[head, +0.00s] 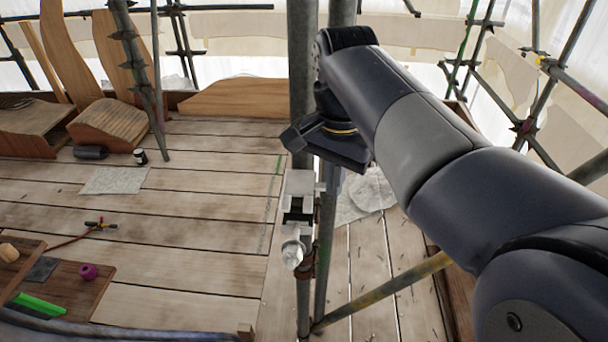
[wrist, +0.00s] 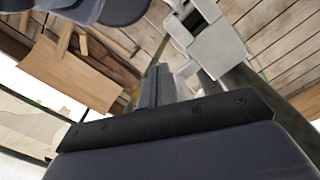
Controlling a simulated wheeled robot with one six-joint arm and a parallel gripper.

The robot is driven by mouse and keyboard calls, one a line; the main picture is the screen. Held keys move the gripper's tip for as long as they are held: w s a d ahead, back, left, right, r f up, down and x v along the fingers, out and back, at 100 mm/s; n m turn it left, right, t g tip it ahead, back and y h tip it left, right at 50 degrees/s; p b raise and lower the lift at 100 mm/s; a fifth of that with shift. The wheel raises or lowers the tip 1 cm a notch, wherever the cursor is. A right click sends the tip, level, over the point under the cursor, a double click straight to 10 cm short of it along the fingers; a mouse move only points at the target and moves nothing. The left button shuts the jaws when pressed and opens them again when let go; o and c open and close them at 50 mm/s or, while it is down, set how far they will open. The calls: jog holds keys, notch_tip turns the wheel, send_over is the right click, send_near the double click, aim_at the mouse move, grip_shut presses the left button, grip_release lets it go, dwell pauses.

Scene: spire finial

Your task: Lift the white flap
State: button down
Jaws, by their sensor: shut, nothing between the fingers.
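A small white box-like fitting with a white flap (head: 299,182) is mounted on the upright scaffold pole in the middle of the head view. A dark gap shows below the flap, and a rounded white part (head: 292,252) hangs lower down. The white fitting (wrist: 216,48) also shows at the top right of the wrist view.
Upright scaffold poles (head: 302,80) stand close to my arm. A diagonal tube (head: 385,290) crosses low on the right. A board with a purple spool (head: 88,271) and a green piece (head: 38,305) lies at lower left. The plank floor (head: 190,235) between is mostly clear.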

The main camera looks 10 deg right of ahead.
jog(key=shift+f+b, duration=0.55)
jog(key=shift+f, duration=0.5)
jog(key=shift+w, duration=0.2)
